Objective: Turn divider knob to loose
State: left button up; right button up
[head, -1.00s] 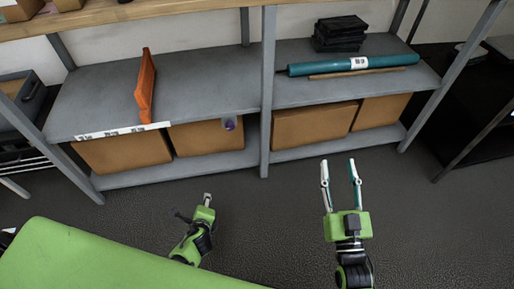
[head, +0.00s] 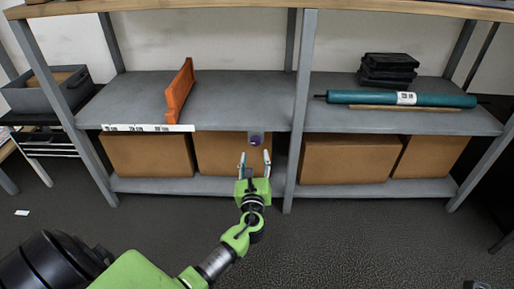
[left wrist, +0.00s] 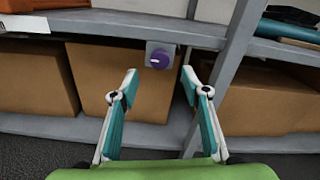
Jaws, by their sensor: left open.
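The purple divider knob (head: 256,141) sits on a small grey plate at the front edge of the middle shelf, left of the centre post. It also shows in the left wrist view (left wrist: 160,59), with a small pale mark whose direction is hard to read. An orange divider (head: 179,91) stands upright on the shelf, up and to the left of the knob. My left gripper (head: 254,158) is open and empty. In the left wrist view its fingertips (left wrist: 159,77) lie either side of the knob's line, with the knob beyond them. My right gripper is out of view.
The grey centre post (head: 298,120) stands close to the right of the knob. Cardboard boxes (head: 150,154) fill the lower shelf behind it. A teal roll (head: 440,98) and black cases (head: 388,70) lie on the right shelf. The floor in front (head: 380,245) is clear.

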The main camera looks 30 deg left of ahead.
aim_at(255, 143)
pick_arm(q)
jog(key=b+x, duration=0.2)
jog(key=x, duration=0.6)
jog(key=shift+a, duration=0.1)
jog(key=shift+f, duration=0.1)
jog(key=c, duration=1.1)
